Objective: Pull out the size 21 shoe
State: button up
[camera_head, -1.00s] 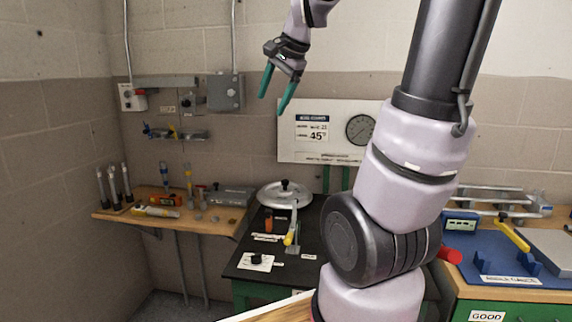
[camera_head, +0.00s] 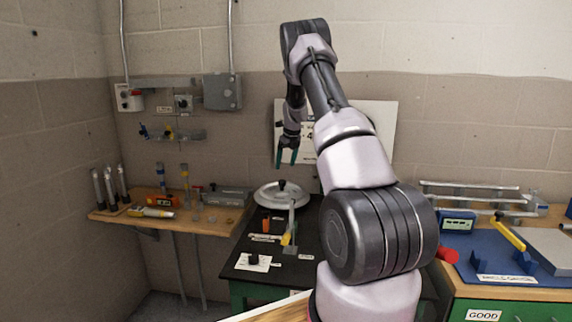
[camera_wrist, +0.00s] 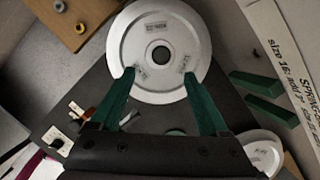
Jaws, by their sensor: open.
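My gripper (camera_head: 287,156) is open and empty, with green fingers pointing down in front of the wall sign, above the dark bench. In the wrist view my gripper (camera_wrist: 158,82) has its fingertips spread over the lower part of a large pale disc (camera_wrist: 190,25). The disc has a dark centre and small labels that I cannot read. In the head view a round metal disc (camera_head: 268,198) with a dark knob lies on the bench. A second, smaller pale disc (camera_wrist: 264,148) is partly cut off at lower right in the wrist view. I cannot tell which piece is size 21.
The dark bench (camera_head: 240,279) carries a yellow-tipped lever (camera_head: 288,238) and a small black knob on a white plate (camera_head: 253,262). A wooden shelf (camera_head: 110,219) with tubes and tools is at left. A blue mat (camera_head: 470,265) is at right. The wall sign (camera_head: 385,125) stands behind.

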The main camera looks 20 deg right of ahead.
aim_at(282, 180)
jog(key=x, duration=1.1)
jog(key=shift+d+f, duration=0.2)
grip_shut()
dwell(1.0)
jog(key=c, duration=0.9)
grip_release()
jog(key=shift+w+r, duration=0.1)
jog(key=shift+c, duration=0.2)
grip_shut()
